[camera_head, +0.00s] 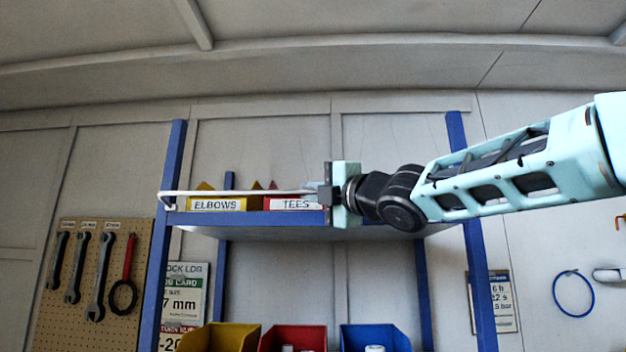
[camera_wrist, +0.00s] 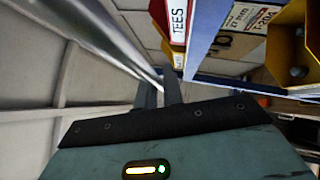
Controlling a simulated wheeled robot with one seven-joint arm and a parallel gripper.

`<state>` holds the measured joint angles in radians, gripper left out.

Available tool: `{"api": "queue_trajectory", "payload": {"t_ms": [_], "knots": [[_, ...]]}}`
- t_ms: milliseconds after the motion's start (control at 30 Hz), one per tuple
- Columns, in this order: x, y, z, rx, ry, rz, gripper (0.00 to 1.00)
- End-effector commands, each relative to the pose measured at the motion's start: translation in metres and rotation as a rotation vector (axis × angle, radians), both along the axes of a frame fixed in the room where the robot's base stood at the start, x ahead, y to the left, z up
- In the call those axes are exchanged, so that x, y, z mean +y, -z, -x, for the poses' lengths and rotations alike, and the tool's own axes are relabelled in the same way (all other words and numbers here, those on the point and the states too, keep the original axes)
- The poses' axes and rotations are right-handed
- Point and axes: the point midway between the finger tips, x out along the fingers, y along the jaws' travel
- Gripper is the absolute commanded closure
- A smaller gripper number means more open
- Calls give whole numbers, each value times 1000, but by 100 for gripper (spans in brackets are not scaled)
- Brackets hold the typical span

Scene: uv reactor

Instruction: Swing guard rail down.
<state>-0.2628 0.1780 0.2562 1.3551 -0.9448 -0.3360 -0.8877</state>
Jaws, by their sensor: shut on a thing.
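The guard rail (camera_head: 245,193) is a thin white bar. It runs roughly level across the left part of the upper shelf front, just above the bin labels, from the left blue post to my gripper. My gripper (camera_head: 325,196) is shut on the rail near the middle of the shelf. In the wrist view the rail (camera_wrist: 95,32) runs as a grey bar from the upper left to my gripper's fingers (camera_wrist: 160,94). My gripper and wrist hide the rail's right part in the head view.
The blue shelf (camera_head: 290,218) holds a yellow ELBOWS bin (camera_head: 215,204) and a red TEES bin (camera_head: 290,203) close behind the rail. Yellow (camera_head: 232,338), red (camera_head: 300,336) and blue (camera_head: 378,336) bins stand below. A pegboard (camera_head: 75,300) with wrenches hangs at left.

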Motion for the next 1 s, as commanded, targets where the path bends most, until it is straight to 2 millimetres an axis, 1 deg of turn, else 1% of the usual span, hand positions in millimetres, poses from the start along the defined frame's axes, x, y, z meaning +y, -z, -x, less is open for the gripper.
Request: {"api": "queue_trajectory", "payload": {"t_ms": [33, 567, 600, 667, 1000], "knots": [[1, -5, 1, 7, -2, -1, 100], [1, -2, 0, 27, -2, -2, 100], [1, -2, 0, 27, -2, -2, 86], [1, -2, 0, 27, -2, -2, 69], [-2, -1, 1, 27, 0, -1, 69]]}}
